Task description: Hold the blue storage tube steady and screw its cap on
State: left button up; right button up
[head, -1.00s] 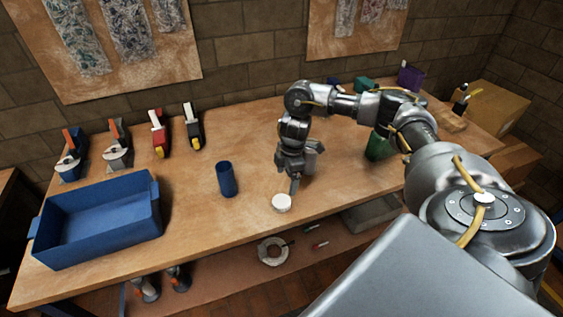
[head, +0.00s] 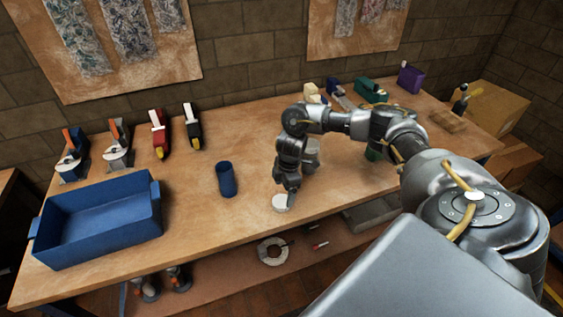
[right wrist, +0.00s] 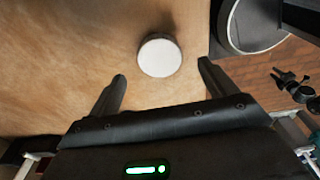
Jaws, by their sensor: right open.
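The blue storage tube (head: 227,180) stands upright and open at the top on the workbench, right of the blue bin. The white round cap (head: 280,202) lies on the bench near its front edge, to the right of the tube. My right gripper (head: 291,196) is open and low over the bench at the cap. In the right wrist view the cap (right wrist: 160,56) lies ahead of the two spread fingers (right wrist: 162,84), roughly centred between them, and nothing is held. My left gripper is not in view.
A blue bin (head: 97,228) stands at the left of the bench (head: 190,225). Several clamp-like tools (head: 159,134) line the back. Coloured bins (head: 371,91) stand at the back right. A lower shelf holds a white ring (head: 272,251). The bench around the tube is clear.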

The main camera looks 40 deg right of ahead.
aim_at(282, 201)
jog(key=f, duration=0.1)
jog(key=f+p, duration=0.1)
jog(key=f, duration=0.3)
jog(key=shift+w+a, duration=0.15)
jog(key=shift+a, duration=0.2)
jog(key=c, duration=1)
